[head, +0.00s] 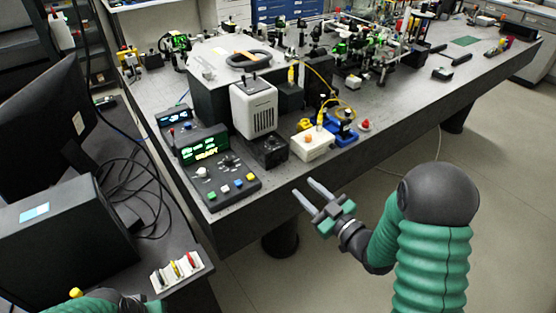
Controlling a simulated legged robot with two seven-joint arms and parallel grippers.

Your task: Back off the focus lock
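No part is plainly marked as the focus lock, and I cannot tell which knob it is. A black control panel (236,196) with a joystick-like knob and coloured buttons lies at the bench's near left corner. Behind it is a display box (203,146) with green lit text. A small black box with a round knob (269,143) stands in front of the white vented unit (254,108). My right gripper (304,188) is open and empty, beside the bench's front edge, right of the panel. Part of my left arm shows at bottom left, its gripper out of view.
A white box with an orange button (312,142), a blue holder (341,131) and a red button (365,124) sit near the front edge. Crowded optics (360,50) fill the far bench. Loose black cables and a rack of coloured items (181,271) are at left.

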